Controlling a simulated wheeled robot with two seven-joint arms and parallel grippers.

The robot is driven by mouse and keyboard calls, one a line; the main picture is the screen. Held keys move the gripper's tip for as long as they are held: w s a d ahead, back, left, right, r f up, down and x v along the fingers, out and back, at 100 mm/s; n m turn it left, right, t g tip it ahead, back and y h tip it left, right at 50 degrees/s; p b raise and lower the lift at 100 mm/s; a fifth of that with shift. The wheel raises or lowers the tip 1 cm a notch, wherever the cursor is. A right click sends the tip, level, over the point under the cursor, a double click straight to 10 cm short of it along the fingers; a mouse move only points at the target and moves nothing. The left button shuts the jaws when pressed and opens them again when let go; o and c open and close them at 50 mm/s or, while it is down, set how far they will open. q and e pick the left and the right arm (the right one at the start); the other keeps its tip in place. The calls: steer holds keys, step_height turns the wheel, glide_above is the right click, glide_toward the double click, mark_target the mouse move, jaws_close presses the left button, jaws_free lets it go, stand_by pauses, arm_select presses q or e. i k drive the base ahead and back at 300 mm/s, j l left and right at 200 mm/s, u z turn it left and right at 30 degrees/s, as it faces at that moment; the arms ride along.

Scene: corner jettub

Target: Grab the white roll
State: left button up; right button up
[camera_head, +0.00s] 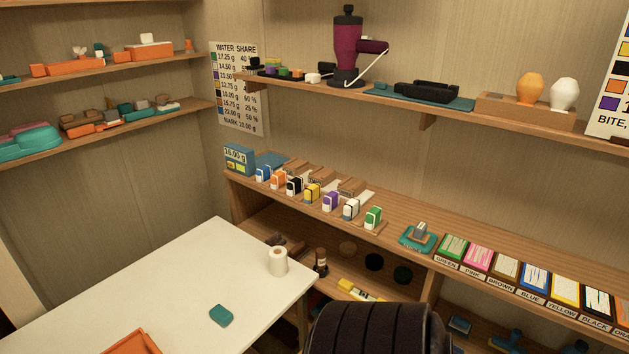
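The white roll (278,261) stands upright on the white table (190,275), near its far right corner. Its top shows a small hole. Neither of my grippers shows in the head view, so their distance from the roll and their state cannot be seen.
A teal pad (221,315) and an orange tray (132,343) lie on the table. A dark ribbed shape (378,330) fills the bottom middle. Beyond the table, a wooden shelf (400,215) carries small coloured boxes and labelled colour trays. The table around the roll is clear.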

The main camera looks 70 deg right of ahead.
mark_target(278, 254)
steer(key=z, duration=2)
